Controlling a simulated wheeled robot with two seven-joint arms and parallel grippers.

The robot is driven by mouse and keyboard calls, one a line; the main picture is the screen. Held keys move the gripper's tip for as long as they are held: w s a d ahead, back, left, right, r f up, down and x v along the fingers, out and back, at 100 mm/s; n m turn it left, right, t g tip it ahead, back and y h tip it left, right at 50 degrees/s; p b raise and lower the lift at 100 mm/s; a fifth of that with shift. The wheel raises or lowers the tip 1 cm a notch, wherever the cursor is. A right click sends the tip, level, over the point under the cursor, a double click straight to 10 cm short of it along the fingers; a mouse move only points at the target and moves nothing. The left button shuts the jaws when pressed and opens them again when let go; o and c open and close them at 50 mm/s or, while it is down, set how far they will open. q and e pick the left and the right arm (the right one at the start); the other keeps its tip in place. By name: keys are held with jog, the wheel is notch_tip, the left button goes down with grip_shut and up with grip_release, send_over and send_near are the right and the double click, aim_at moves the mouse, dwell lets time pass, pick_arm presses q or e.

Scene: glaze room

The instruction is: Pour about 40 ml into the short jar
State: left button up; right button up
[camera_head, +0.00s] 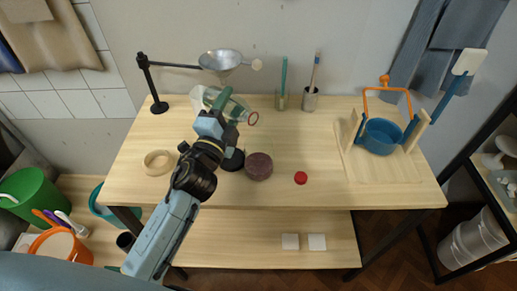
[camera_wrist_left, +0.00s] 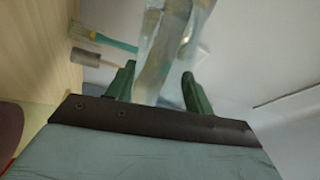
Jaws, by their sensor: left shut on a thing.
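My left gripper (camera_head: 212,122) is shut on a clear bottle (camera_head: 236,108) above the back left of the table. The bottle is tilted, its red-rimmed mouth pointing right and slightly down. In the left wrist view the bottle (camera_wrist_left: 170,38) stands between the two green fingers (camera_wrist_left: 158,88). No stream of liquid shows, and I cannot tell the level inside. I cannot pick out the short jar for certain; the arm and bottle hide part of the table. My right gripper is not in view.
A funnel (camera_head: 220,60) hangs from a black stand (camera_head: 150,80) behind the bottle. Two brush holders (camera_head: 281,102) (camera_head: 310,101) stand at the back. A maroon disc (camera_head: 259,167), red cap (camera_head: 301,178) and tape ring (camera_head: 158,162) lie in front.

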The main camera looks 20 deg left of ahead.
pick_arm(q)
jog(key=shift+f+m+b, duration=0.6)
jog(key=shift+f+b, duration=0.4)
jog(key=shift+b, duration=0.5)
jog(key=shift+r+t+h, duration=0.2)
jog(key=shift+t+h, duration=0.1)
jog(key=shift+r+m, duration=0.2)
jog(key=shift+m, duration=0.2)
jog(key=shift+w+a, duration=0.35)
jog(key=shift+a, duration=0.2)
jog(key=shift+w+a, duration=0.1)
jog(key=shift+a, duration=0.15)
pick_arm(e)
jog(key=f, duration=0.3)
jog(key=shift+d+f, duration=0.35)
pick_arm(q)
jog(key=shift+a, duration=0.15)
jog(key=shift+w+r+m, duration=0.1)
jog(key=shift+r+m, duration=0.05)
jog(key=shift+m, duration=0.15)
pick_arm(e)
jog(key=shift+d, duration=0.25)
